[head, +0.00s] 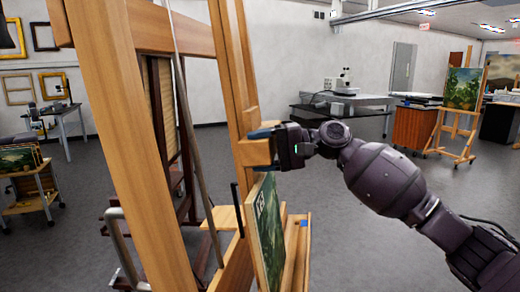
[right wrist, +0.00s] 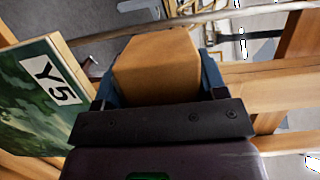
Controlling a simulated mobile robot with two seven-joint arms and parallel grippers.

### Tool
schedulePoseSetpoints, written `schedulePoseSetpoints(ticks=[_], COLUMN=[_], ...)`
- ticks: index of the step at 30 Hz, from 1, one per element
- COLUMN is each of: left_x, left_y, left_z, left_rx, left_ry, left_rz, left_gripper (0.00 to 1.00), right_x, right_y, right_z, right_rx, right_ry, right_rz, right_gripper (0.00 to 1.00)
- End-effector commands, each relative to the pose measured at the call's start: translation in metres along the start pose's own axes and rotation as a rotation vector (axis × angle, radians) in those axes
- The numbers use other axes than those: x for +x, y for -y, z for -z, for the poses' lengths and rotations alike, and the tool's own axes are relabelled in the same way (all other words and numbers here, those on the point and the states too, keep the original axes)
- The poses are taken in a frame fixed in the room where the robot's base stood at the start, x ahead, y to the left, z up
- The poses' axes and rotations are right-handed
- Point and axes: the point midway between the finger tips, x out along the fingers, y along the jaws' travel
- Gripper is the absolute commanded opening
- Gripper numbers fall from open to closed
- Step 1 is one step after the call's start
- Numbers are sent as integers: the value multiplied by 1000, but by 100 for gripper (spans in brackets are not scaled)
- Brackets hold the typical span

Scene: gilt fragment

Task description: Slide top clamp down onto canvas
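The top clamp is a wooden block (head: 252,153) on the easel's upright mast. My right gripper (head: 264,134) is at this block, its arm reaching in from the right. In the right wrist view the block (right wrist: 157,65) fills the space between the two blue fingers (right wrist: 158,85), which look closed on its sides. The canvas (head: 268,228), a green painting with a white label, stands upright on the easel's lower ledge below the clamp. The canvas (right wrist: 42,100) also shows at left in the right wrist view. My left gripper is out of view.
The easel's thick wooden post (head: 125,140) stands close on the left, with a thin metal rod (head: 188,130) beside it. The wooden ledge (head: 297,250) runs under the canvas. A bench with a microscope (head: 343,82) and another easel (head: 455,125) stand farther back. Grey floor lies open between.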

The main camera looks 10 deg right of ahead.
Motion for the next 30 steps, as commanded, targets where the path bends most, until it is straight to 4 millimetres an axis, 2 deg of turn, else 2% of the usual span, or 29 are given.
schedulePoseSetpoints(ticks=[1,6,11,18,26,27,30], left_x=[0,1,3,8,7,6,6], left_y=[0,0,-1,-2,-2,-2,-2], left_z=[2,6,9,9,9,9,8], left_rx=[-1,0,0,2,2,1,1], left_ry=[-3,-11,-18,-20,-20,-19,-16], left_rz=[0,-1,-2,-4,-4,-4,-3], left_gripper=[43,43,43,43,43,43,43], right_x=[-1,-2,-2,0,-1,-1,-1], right_y=[6,7,1,-31,-31,-31,-31], right_z=[0,0,0,0,0,0,0], right_rx=[-6,-7,-5,-4,-5,-5,-5], right_ry=[-3,-4,-4,-2,-2,-2,-2], right_rz=[7,9,10,9,7,6,6], right_gripper=[49,23,22,22,22,69,84])
